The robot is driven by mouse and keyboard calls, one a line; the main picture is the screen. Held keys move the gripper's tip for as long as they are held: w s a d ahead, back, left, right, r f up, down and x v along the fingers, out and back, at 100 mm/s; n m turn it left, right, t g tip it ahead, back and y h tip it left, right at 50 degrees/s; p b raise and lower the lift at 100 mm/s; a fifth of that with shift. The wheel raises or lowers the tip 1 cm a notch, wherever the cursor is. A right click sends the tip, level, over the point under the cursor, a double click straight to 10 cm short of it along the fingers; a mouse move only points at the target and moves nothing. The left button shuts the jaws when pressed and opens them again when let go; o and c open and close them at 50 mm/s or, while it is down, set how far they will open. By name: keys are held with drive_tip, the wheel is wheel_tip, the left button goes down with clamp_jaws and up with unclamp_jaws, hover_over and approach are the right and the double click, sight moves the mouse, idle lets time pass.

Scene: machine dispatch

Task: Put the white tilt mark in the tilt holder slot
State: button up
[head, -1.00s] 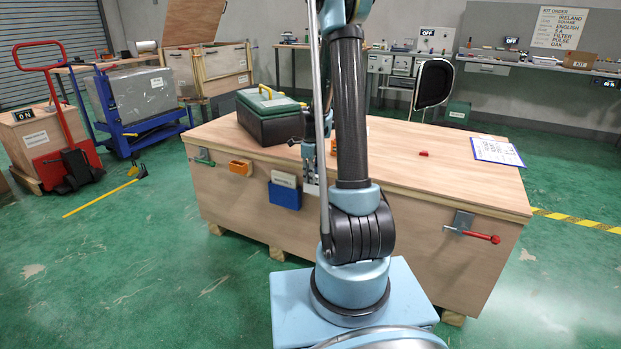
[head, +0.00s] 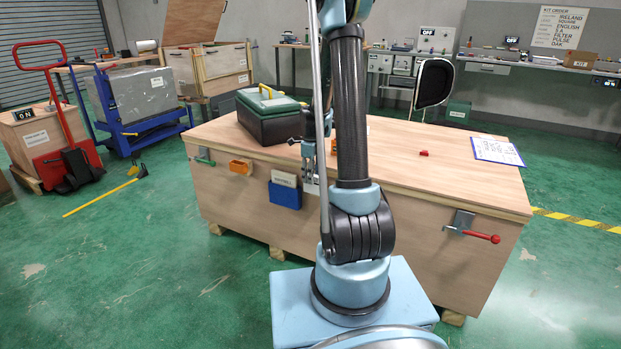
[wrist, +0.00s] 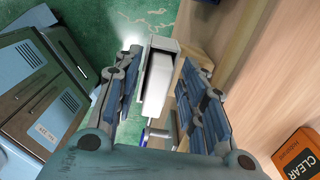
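A white block-like piece (wrist: 157,80), which looks like the white tilt mark, stands between the fingers of my gripper (wrist: 160,62) in the wrist view. A pale grey frame adjoins its top; I cannot tell whether this frame is the tilt holder. The fingers lie on both sides of the piece, but I cannot make out whether they press on it. In the head view my gripper (head: 310,167) is at the front side of the large wooden crate (head: 400,225), partly hidden by my arm. The tilt holder slot cannot be clearly told there.
A blue pocket (head: 285,195) and an orange holder (head: 240,168) are on the crate's front. An orange box marked CLEAR (wrist: 300,155) shows in the wrist view. A red-handled latch (head: 472,230) sticks out at right. A green-lidded case (head: 268,115) and clipboard (head: 497,150) are on top.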

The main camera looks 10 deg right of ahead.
wheel_tip(320, 180, up, 11)
drive_tip(key=s+r+n, duration=0.5)
drive_tip(key=s+n, duration=0.1)
drive_tip(key=s, duration=0.4)
drive_tip(key=s+f+n+t, duration=0.1)
drive_tip(key=s+f+n, duration=0.2)
drive_tip(key=s+n, duration=0.6)
drive_tip(key=s+d+f+n+t, duration=0.1)
drive_tip(key=s+f+n, duration=0.2)
drive_tip(key=s+n, duration=0.7)
drive_tip(key=shift+s+f, duration=0.15)
drive_tip(key=shift+s, duration=3.15)
drive_tip(key=shift+w+f, duration=0.2)
drive_tip(key=shift+w, duration=0.3)
drive_tip(key=shift+c, duration=0.6)
